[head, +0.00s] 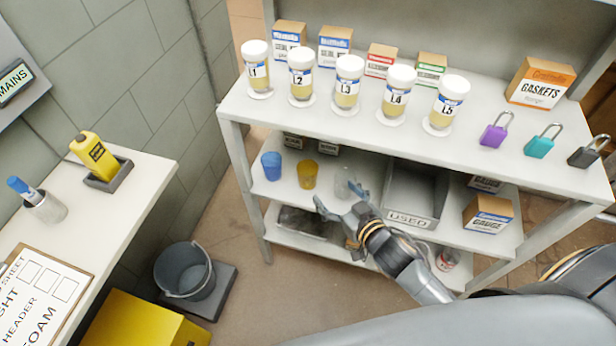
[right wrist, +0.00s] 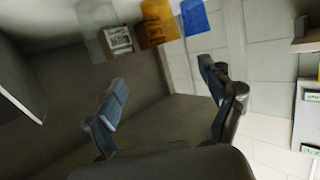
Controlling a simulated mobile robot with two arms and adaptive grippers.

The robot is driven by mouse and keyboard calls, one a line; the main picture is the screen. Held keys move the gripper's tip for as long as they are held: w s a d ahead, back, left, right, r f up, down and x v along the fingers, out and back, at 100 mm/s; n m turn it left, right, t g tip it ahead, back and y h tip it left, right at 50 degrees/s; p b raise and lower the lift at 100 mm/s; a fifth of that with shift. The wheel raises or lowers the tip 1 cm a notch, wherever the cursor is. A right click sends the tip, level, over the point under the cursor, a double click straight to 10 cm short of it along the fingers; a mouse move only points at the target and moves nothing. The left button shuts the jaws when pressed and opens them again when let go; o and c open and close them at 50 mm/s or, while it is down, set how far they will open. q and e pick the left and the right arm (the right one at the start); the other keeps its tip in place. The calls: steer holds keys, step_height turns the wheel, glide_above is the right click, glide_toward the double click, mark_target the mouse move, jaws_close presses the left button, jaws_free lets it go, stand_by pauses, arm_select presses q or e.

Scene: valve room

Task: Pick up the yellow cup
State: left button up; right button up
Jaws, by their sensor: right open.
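The yellow cup (head: 307,174) stands upright on the middle shelf, between a blue cup (head: 271,166) on its left and a clear cup (head: 343,182) on its right. In the right wrist view the yellow cup (right wrist: 157,22) is at the top edge, beside the blue cup (right wrist: 194,16) and the clear cup (right wrist: 95,32). My right gripper (head: 341,200) is open and empty, in front of the middle shelf, to the right of the yellow cup and apart from it. Its spread fingers also show in the right wrist view (right wrist: 164,95). My left gripper is not in view.
A grey bin marked USED (head: 412,215) and a gauge box (head: 487,214) stand farther right on the shelf. The top shelf (head: 300,115) overhangs, with several labelled jars and padlocks.

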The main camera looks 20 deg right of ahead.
glide_toward(303, 164)
steer(key=shift+w+d+f, duration=0.1)
steer(key=shift+w+d, duration=0.05)
steer(key=shift+w, duration=0.85)
steer(key=x, duration=0.5)
steer(key=shift+w+a+f+b, duration=0.15)
steer(key=shift+a+f+b, duration=0.15)
steer(key=shift+a+b, duration=0.1)
steer(key=c, duration=1.1)
